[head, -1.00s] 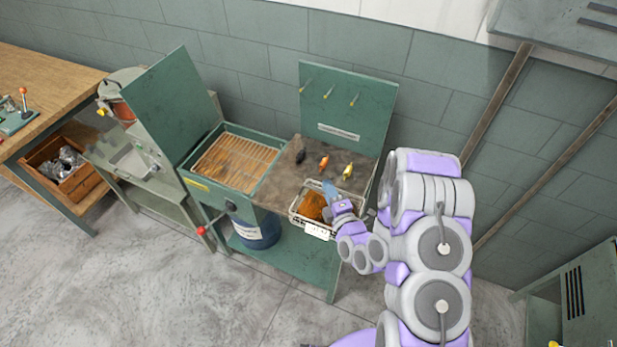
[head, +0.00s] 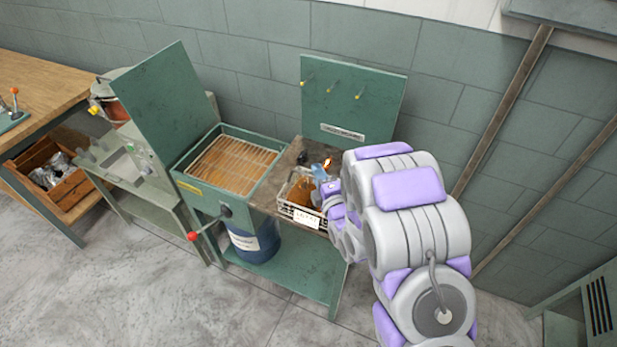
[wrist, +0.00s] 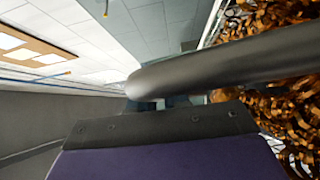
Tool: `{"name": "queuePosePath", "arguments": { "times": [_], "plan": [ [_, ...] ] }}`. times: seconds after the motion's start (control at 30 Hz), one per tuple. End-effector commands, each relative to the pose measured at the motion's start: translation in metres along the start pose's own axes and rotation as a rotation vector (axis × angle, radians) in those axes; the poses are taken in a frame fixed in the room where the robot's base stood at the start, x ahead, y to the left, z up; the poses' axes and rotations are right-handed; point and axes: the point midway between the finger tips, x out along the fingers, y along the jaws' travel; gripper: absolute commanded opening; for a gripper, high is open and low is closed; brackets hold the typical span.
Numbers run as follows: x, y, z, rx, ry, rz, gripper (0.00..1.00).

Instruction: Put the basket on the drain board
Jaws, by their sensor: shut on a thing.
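The basket (head: 288,192) is a small wire basket with a white label on its front and orange-brown coiled pieces inside. It is at the front of the brown-topped bench, beside the open green tank. My gripper (head: 326,190) is at the basket's right side and shut on it. The wrist view shows the coils (wrist: 285,85) close at the right, beside a dark finger. My arm hides the bench's right part.
The tank's raised green lid (head: 160,105) stands at its left. A red-knobbed lever (head: 193,236) sticks out in front. A green back panel (head: 350,100) with pegs rises behind the bench. A blue drum (head: 255,240) sits below.

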Motion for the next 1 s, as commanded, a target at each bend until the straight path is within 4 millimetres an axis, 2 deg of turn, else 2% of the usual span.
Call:
{"name": "queuePosePath", "arguments": {
  "times": [0.17,0.5,0.67,0.77,1.0],
  "plan": [
    [0.011,0.0,-0.002,0.002,-0.002,0.004,0.0],
    [0.046,-0.003,-0.007,0.003,-0.003,0.004,0.0],
    [0.053,-0.004,-0.009,0.001,-0.002,0.004,0.0],
    [0.054,-0.009,-0.01,0.002,-0.002,0.003,0.0],
    [0.054,-0.038,-0.009,0.002,-0.003,0.0,0.0]
  ]
}}
